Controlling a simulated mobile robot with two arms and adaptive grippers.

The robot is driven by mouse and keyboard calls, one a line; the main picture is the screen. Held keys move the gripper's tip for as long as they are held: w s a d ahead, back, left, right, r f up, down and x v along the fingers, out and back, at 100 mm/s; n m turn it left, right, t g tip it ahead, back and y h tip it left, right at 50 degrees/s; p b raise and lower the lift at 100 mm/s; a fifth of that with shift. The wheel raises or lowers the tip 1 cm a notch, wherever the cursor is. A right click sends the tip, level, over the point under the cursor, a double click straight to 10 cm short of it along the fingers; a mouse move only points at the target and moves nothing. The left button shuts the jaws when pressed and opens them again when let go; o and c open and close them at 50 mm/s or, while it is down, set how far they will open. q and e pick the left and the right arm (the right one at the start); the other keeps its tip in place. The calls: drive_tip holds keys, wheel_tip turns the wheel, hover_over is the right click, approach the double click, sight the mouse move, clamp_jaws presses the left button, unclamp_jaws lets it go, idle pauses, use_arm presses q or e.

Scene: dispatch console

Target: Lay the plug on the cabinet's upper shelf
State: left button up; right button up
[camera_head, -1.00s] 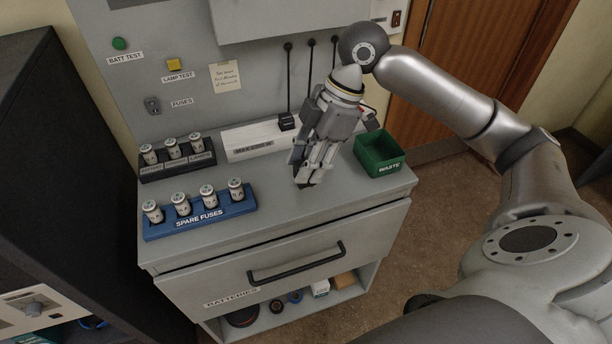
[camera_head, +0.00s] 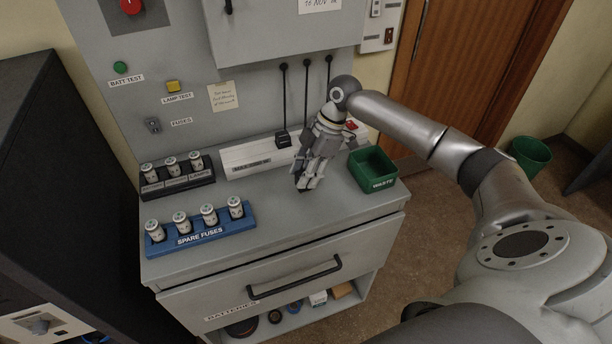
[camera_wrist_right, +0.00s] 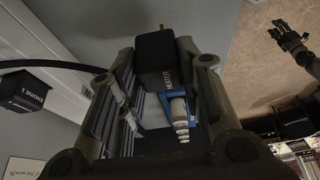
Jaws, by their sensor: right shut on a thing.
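My right gripper (camera_head: 304,184) points down over the console top, between the white socket strip (camera_head: 250,157) and the green waste box. In the wrist view its fingers (camera_wrist_right: 158,100) are shut on a black plug (camera_wrist_right: 157,62) lettered HEATER, with a metal pin showing. In the head view the fingers mostly hide this plug. Another black plug, lettered PHONE 1 (camera_wrist_right: 30,90), sits by the white strip with a cable. My left gripper (camera_wrist_right: 290,38) is small and dark in the wrist view; its jaw state is unclear. I cannot make out an upper shelf.
The green waste box (camera_head: 373,170) stands close right of my gripper. A blue spare-fuse rack (camera_head: 200,232) and a black fuse holder (camera_head: 178,180) stand left. A grey wall cabinet (camera_head: 285,35) hangs above. Below the drawer (camera_head: 270,272) is an open shelf with several items.

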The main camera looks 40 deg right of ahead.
drive_tip(key=shift+f+p, duration=0.35)
drive_tip(key=shift+f, duration=0.6)
use_arm(q)
drive_tip(key=shift+w+r, duration=0.2)
drive_tip(key=shift+r, duration=0.45)
use_arm(e)
drive_tip(key=shift+f, duration=0.15)
drive_tip(key=shift+f, duration=0.1)
drive_tip(key=o, duration=1)
use_arm(q)
drive_tip(key=shift+d, duration=0.15)
use_arm(e)
drive_tip(key=shift+o, duration=0.2)
use_arm(q)
wheel_tip(320, 180, down, 3)
drive_tip(key=b, duration=0.2)
drive_tip(key=shift+r+b, duration=0.2)
drive_tip(key=shift+b, duration=0.2)
use_arm(e)
drive_tip(key=v, duration=1.2)
drive_tip(key=shift+s, duration=0.1)
